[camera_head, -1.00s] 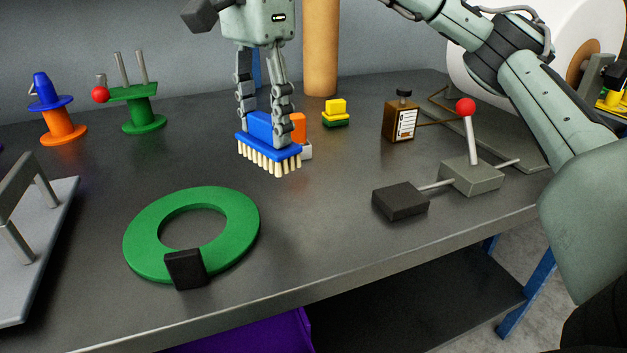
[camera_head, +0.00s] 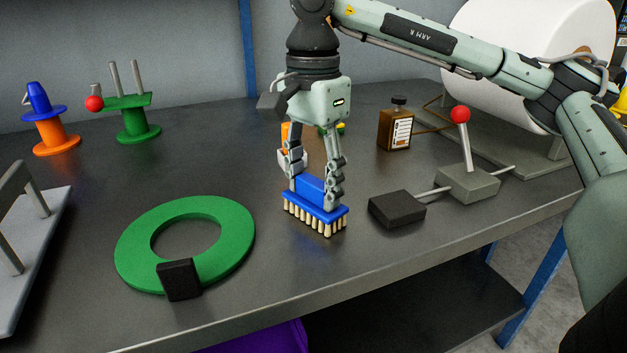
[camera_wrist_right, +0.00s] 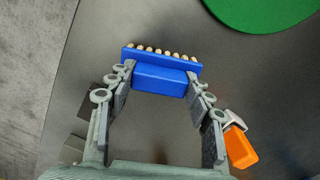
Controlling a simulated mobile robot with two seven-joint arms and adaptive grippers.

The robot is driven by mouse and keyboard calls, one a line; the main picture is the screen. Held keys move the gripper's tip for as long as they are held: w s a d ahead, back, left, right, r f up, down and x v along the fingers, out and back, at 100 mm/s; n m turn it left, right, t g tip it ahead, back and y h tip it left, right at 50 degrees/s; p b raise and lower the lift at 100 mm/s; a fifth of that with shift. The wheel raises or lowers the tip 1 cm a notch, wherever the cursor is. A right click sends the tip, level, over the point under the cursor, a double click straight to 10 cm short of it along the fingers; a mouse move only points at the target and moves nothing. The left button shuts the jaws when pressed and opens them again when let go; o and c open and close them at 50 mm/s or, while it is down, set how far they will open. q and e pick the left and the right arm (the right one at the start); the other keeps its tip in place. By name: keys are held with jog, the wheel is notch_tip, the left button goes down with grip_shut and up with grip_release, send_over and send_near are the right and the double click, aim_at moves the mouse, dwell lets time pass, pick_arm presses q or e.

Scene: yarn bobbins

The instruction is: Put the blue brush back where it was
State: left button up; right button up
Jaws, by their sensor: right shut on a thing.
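The blue brush (camera_head: 314,200) has a blue block handle and pale bristles that point down. My right gripper (camera_head: 313,187) is shut on its handle from above, one finger on each side. The brush is upright, between the green ring and the black pedal block; I cannot tell for sure whether its bristles touch the table. In the right wrist view the brush (camera_wrist_right: 160,72) sits between the fingertips of my right gripper (camera_wrist_right: 160,80). My left gripper is not in view.
A green ring (camera_head: 135,240) with a black block (camera_head: 178,280) lies left of the brush. The dark block (camera_head: 397,208) and red-knobbed lever box (camera_head: 467,184) are to the right. An orange-and-white object (camera_wrist_right: 238,145) is close behind the gripper. Table front is clear.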

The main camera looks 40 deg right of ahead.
aim_at(312, 180)
jog(key=shift+f, duration=0.1)
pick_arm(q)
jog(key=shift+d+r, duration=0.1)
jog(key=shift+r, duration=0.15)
pick_arm(e)
jog(key=o, duration=1.1)
jog(key=shift+r, duration=0.25)
notch_tip(312, 180, up, 6)
jog(key=shift+w+r+p, duration=0.1)
jog(key=shift+p, duration=0.2)
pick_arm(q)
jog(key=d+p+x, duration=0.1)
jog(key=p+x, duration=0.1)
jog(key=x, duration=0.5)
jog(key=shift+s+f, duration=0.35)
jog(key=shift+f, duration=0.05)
pick_arm(e)
jog(key=shift+r, duration=2.8)
